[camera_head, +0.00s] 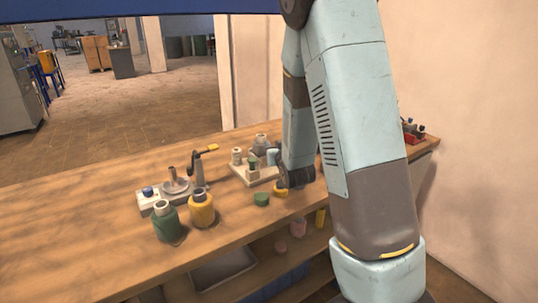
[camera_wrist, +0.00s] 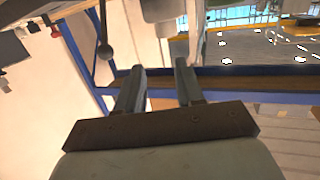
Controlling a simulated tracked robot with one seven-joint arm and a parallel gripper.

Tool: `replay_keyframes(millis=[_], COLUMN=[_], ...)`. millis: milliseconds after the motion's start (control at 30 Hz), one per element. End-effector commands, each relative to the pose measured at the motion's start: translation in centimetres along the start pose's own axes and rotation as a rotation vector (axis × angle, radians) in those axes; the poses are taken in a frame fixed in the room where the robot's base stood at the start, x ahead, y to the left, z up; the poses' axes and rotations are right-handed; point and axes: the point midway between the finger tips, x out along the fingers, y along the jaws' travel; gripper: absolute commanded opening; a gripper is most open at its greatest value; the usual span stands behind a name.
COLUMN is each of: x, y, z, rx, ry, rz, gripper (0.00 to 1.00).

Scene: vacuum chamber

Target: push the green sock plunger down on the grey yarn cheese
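In the head view, a small green piece (camera_head: 252,162), possibly the sock plunger, stands upright on a pale board (camera_head: 266,177) on the workbench. A grey rounded piece (camera_head: 262,142), possibly the grey yarn cheese, is just behind it; I cannot tell whether they touch. My arm comes down at the right of these, its dark lower end close to the board's right side. My gripper's fingers are not clear in the head view. In the wrist view my gripper (camera_wrist: 160,88) is open, with its two fingers apart and nothing between them. Neither task object is recognisable there.
The wooden workbench (camera_head: 75,225) holds a green bottle (camera_head: 166,224), a yellow bottle (camera_head: 201,209), a fixture with a black lever (camera_head: 198,174), a green disc (camera_head: 261,199) and a yellow piece (camera_head: 281,190). The bench's left side is clear. A dark ball-ended lever (camera_wrist: 104,50) is beyond my fingers.

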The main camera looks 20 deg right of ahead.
Motion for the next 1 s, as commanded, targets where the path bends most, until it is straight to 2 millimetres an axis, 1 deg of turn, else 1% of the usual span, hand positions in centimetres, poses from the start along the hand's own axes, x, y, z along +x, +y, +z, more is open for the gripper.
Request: replay_keyframes(millis=[33,167,367,467,667,867,1000], x=[-0.4,-1.7,-4.7,-6.6,-11.2,-16.7,-21.1], y=[0.2,0.5,0.9,0.9,0.9,0.8,0.6], z=[-1.1,-2.8,-5.3,-6.5,-8.5,-10.1,-11.0], rx=[0.011,0.031,0.054,0.062,0.070,0.067,0.059], ry=[-0.022,-0.109,-0.239,-0.303,-0.433,-0.561,-0.649], rz=[0.006,0.019,0.027,0.027,0.023,0.016,0.011], gripper=[0.32,0.20,0.01,0.00,0.00,0.00,0.00])
